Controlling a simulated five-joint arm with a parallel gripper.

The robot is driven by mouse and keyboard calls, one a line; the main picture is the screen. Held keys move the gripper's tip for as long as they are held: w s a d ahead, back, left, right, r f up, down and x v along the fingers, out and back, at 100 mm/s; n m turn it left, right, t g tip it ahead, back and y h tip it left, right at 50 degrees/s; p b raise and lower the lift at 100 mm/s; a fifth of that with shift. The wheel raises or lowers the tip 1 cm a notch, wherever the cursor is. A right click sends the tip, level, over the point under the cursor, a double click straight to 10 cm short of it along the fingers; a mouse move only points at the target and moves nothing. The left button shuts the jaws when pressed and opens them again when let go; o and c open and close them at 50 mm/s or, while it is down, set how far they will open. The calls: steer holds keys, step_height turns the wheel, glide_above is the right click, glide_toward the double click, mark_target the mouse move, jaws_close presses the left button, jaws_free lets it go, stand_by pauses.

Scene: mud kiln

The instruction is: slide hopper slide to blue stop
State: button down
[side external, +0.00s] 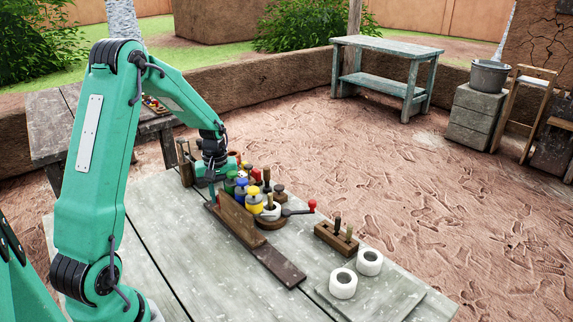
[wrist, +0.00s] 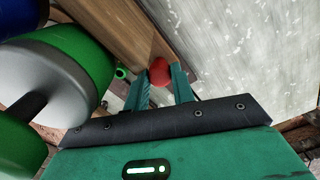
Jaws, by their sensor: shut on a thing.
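My gripper (wrist: 162,77) is closed with its two teal fingers on either side of a red knob (wrist: 159,71) in the wrist view. The knob sits at the end of a wooden board, the hopper slide (wrist: 118,28). In the side external view my gripper (side external: 213,190) reaches down at the far left end of the brown slide assembly (side external: 238,220), which lies along a dark rail (side external: 280,267) on the table. A small green ring (wrist: 121,73) shows beside the knob. I cannot make out a blue stop for certain.
Green, blue and yellow canisters (side external: 254,200) stand close behind the slide. A crank with a red knob (side external: 312,205) sticks out to the right. A peg block (side external: 337,241) and two white rolls (side external: 343,285) stand farther right. The table's near left part is clear.

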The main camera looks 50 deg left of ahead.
steer(key=c, duration=1.2)
jaws_free()
steer(key=shift+o, duration=0.2)
steer(key=shift+r, duration=0.1)
steer(key=shift+r, duration=3.85)
steer(key=shift+r, duration=0.1)
